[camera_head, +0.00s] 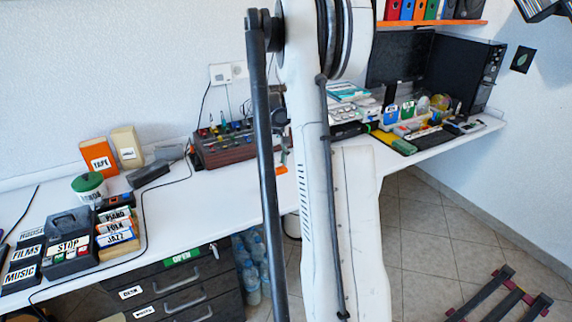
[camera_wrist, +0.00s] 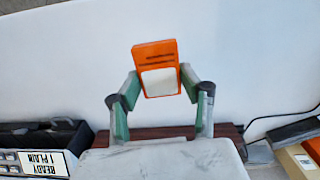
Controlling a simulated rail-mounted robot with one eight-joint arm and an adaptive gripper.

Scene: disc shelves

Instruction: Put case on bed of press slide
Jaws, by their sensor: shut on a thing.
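An orange case (camera_wrist: 154,53) with a pale label is held in the wrist view. My gripper (camera_wrist: 161,84) is shut on it, with one green-lined finger at each side. The case is slightly tilted in the picture, with white surface behind it. In the head view a small orange piece (camera_head: 281,169) shows beside my arm; it may be this case, but most is hidden. My arm covers the middle of that view. I cannot identify the press slide or its bed for certain.
A dark red machine with coloured knobs (camera_head: 222,145) stands on the white desk (camera_head: 190,208). A box labelled STOP (camera_head: 69,246), a TAPE box (camera_head: 98,157) and a green-lidded tub (camera_head: 89,188) stand left. A READY device (camera_wrist: 42,162) is at the wrist view's lower left.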

